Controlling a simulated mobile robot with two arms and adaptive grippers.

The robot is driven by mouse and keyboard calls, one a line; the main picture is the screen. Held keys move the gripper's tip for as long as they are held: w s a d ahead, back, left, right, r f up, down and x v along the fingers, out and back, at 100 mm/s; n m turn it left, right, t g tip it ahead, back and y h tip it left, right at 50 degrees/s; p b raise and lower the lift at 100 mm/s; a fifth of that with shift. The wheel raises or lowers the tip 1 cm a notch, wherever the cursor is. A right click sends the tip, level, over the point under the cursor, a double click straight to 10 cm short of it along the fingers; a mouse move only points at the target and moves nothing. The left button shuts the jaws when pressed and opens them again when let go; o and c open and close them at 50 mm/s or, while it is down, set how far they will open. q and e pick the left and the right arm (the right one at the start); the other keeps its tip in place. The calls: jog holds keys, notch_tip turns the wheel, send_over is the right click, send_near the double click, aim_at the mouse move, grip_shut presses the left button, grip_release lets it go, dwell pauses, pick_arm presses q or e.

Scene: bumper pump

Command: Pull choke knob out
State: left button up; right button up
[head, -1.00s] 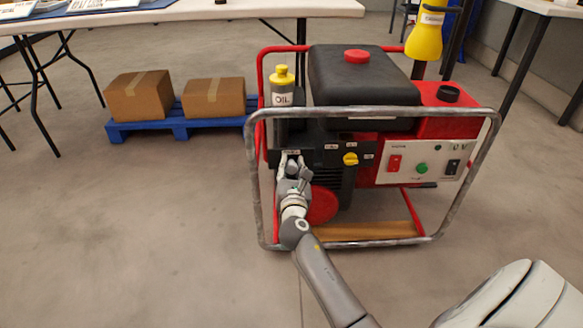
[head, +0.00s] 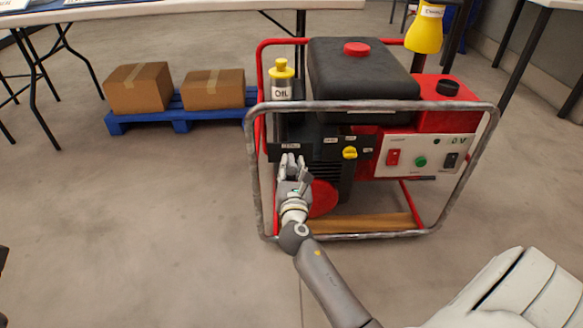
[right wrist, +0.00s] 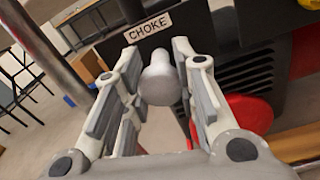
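The choke knob (right wrist: 163,82) is a pale grey, rounded knob below the CHOKE label (right wrist: 150,26) on the dark panel of the red and black pump (head: 365,75). In the right wrist view it stands out from the panel toward the camera. My right gripper (right wrist: 158,55) is open, with one finger on each side of the knob. A gap shows at the left finger; contact at the right finger is unclear. My left gripper is not in view.
A grey tube frame (head: 370,106) surrounds the pump, and my right arm reaches in at its left front. A yellow knob (head: 349,153), a red switch (head: 393,157) and a green button (head: 421,161) lie to the right. Boxes (head: 139,88) rest on a blue pallet (head: 180,126).

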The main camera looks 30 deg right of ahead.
jog(key=shift+s+a+f, duration=0.3)
jog(key=shift+s+f, duration=0.05)
jog(key=shift+o, duration=1)
jog(key=shift+s+a+f, duration=0.4)
jog(key=shift+s+a, duration=0.3)
jog(key=shift+s, duration=0.05)
send_near(290, 175)
jog(key=shift+s+a+r, duration=0.1)
jog(key=shift+s+r, duration=0.6)
jog(key=shift+r, duration=0.15)
